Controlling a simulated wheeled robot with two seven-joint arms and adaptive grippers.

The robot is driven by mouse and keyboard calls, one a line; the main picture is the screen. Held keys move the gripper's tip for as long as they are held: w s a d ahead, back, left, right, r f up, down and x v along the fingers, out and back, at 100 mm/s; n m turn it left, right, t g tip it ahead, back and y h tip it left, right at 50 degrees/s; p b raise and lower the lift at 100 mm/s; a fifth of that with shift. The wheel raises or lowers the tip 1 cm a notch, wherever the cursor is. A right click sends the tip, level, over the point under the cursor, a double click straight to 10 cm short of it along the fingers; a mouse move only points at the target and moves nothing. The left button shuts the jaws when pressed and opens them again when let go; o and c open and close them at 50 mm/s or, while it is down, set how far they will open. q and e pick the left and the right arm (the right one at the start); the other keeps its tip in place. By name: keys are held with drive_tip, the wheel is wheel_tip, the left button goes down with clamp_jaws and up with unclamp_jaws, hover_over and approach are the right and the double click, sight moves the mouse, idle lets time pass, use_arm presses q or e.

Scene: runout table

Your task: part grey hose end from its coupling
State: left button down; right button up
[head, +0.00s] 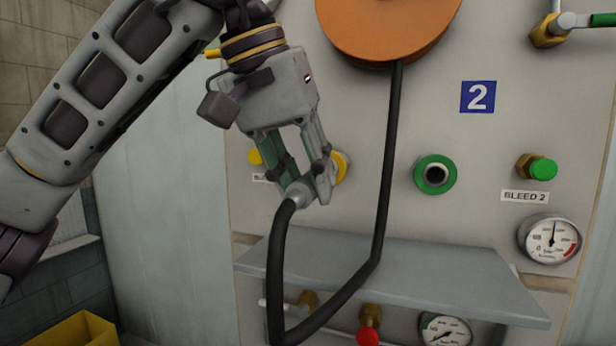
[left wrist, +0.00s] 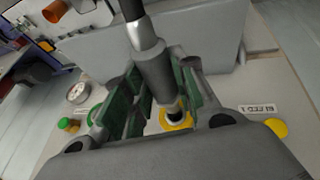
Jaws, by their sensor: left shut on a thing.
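The grey hose end (head: 300,192) is on the black hose (head: 278,258), held between the fingers of my left gripper (head: 310,185). The gripper is shut on it in front of the panel. In the left wrist view the hose end (left wrist: 157,72) runs between the fingers of the left gripper (left wrist: 158,95) toward a yellow-ringed coupling (left wrist: 177,120). In the head view this yellow coupling (head: 341,167) shows only partly behind the gripper. I cannot tell whether the hose end's tip is still in the coupling or just clear of it. My right gripper is not in view.
A green-ringed port (head: 435,174) is to the right, with a green-capped bleed fitting (head: 541,168) and a gauge (head: 549,239) beyond. A grey shelf (head: 430,285) juts out below. The hose hangs from an orange reel (head: 385,25) and loops below the shelf's front edge.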

use_arm(q)
drive_tip(key=shift+s+a, duration=0.25)
drive_tip(key=shift+s, duration=0.35)
drive_tip(key=shift+s, duration=0.1)
